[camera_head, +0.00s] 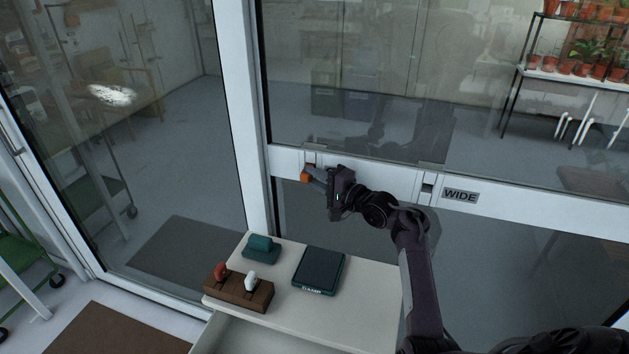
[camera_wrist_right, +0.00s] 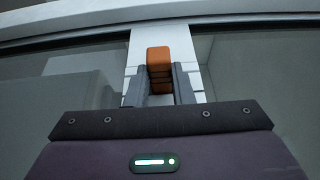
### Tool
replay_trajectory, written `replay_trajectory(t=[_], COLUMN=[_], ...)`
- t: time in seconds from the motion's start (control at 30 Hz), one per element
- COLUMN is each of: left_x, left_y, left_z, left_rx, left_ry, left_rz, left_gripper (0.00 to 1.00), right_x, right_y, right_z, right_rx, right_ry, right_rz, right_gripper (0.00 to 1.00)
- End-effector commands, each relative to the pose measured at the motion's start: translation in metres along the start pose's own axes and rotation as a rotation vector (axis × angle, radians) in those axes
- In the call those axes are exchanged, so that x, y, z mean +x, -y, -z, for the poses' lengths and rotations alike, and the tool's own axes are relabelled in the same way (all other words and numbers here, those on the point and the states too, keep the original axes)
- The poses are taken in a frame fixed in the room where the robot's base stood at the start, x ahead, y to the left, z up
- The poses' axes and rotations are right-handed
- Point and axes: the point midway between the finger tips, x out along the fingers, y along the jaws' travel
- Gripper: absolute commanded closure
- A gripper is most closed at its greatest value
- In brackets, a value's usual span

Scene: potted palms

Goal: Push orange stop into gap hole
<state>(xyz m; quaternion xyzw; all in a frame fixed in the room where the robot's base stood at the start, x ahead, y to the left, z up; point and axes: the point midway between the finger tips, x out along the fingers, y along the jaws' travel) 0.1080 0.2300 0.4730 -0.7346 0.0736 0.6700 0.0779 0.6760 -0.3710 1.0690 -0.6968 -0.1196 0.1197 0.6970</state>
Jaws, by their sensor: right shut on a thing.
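The orange stop (camera_head: 305,174) is a small block at the tip of my right gripper (camera_head: 313,175), in front of the white door rail (camera_head: 288,160). In the right wrist view the gripper (camera_wrist_right: 160,84) is shut on the stop (camera_wrist_right: 159,56), whose upper part sticks out beyond the fingertips. White frame shows directly behind it. I cannot tell whether the stop touches the rail. A light plate (camera_head: 310,157) is on the rail just above the stop; no hole is clearly visible there. My left gripper is not in view.
Below stands a cream cabinet top (camera_head: 345,312) with a wooden block (camera_head: 238,294) bearing red and white pegs, a teal block (camera_head: 261,248) and a dark pad (camera_head: 319,270). Glass panels surround the rail. A plant rack (camera_head: 570,75) stands behind the glass.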

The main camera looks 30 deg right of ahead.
Motion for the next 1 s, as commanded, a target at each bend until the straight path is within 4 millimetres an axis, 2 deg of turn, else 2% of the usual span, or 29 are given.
replay_trajectory(t=[0.47,0.5,0.7,1.0], left_x=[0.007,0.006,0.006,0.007], left_y=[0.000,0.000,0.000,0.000], left_z=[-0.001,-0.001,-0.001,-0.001], left_rx=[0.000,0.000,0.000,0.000], left_ry=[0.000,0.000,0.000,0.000], left_rz=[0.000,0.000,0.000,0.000], left_gripper=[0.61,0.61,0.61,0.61], right_x=[0.004,0.004,0.004,0.001], right_y=[0.000,0.001,0.001,0.000], right_z=[0.011,0.012,0.011,0.012], right_rx=[-0.001,-0.001,-0.001,-0.001], right_ry=[-0.001,-0.001,-0.001,-0.001], right_rz=[0.001,0.001,0.001,0.000], right_gripper=[1.00,0.78,0.54,0.54])
